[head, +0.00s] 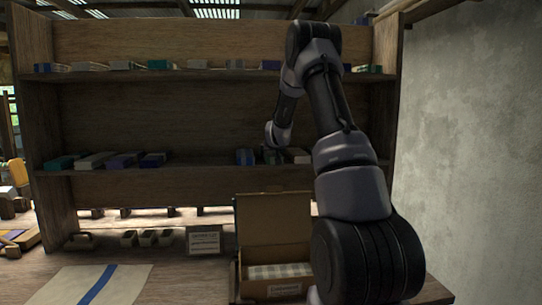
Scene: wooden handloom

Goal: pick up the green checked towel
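My arm reaches up and forward to the middle shelf, and my gripper (271,143) is at its far end, small and dark against the shelf. Its fingers are too small and shaded to show whether they are open or shut. Just below it, a dull greenish folded cloth (269,156) sits between a blue folded cloth and a pale one. It may be the green checked towel, but no check pattern can be made out. I cannot tell whether the gripper touches it.
An open cardboard box (274,218) on the table holds a pale checked cloth (280,270). More folded cloths (95,160) lie on the middle shelf (200,170) at left. A small sign (205,240) and a blue-striped cloth (70,285) are left of the box. A wall stands at right.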

